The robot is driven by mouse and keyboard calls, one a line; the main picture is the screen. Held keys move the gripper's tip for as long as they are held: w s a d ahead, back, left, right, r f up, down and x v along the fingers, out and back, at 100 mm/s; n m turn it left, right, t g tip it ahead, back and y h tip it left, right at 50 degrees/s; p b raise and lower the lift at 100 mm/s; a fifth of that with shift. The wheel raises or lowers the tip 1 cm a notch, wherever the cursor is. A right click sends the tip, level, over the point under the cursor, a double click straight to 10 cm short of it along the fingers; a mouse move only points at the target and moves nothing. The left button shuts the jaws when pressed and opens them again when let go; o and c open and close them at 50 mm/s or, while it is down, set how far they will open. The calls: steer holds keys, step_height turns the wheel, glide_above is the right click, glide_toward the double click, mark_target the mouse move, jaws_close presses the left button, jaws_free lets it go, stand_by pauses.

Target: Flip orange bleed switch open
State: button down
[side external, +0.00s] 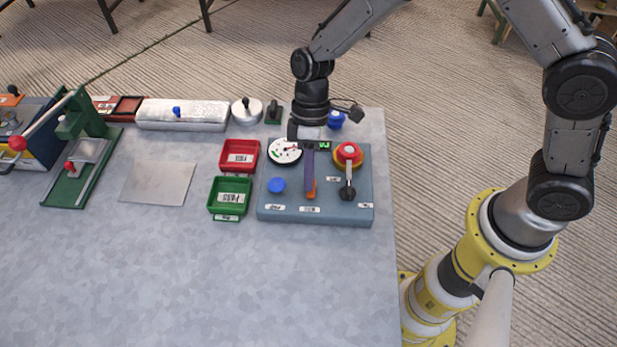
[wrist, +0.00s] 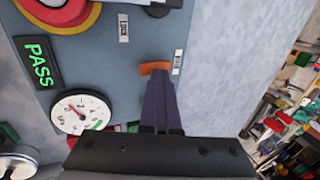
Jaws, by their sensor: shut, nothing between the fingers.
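The orange bleed switch (side external: 311,190) is on the front middle of the blue-grey panel box (side external: 341,214). In the wrist view the orange switch (wrist: 154,68) shows as a short bar right at my fingertips. My gripper (side external: 310,188) points down over the panel with its slim purple-grey fingers together and empty. In the wrist view my gripper (wrist: 158,80) overlaps the switch's edge; whether it touches cannot be told. The fingers hide part of the switch, so its exact position is unclear.
Around the switch are a round gauge (side external: 285,151), a blue button (side external: 277,185), a red and yellow knob (side external: 348,154) and a black-ended lever (side external: 347,192). A green display (wrist: 38,63) reads PASS. Red (side external: 254,147) and green (side external: 211,200) trays stand left; the table front is clear.

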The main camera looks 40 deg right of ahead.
steer(key=shift+w+d+r, duration=0.1)
stand_by(0.3)
steer(key=v, duration=1.3)
steer(key=shift+w+d+r, duration=0.2)
steer(key=shift+w+d, duration=0.2)
steer(key=shift+s+a+r, duration=0.2)
steer(key=shift+s+a, duration=0.15)
steer(key=shift+s, duration=0.1)
steer(key=shift+f, duration=0.15)
steer(key=x, duration=1.3)
steer(key=shift+s+a+f, duration=0.2)
steer(key=shift+s+a, duration=0.2)
steer(key=shift+s, duration=0.05)
steer(key=shift+a, duration=0.1)
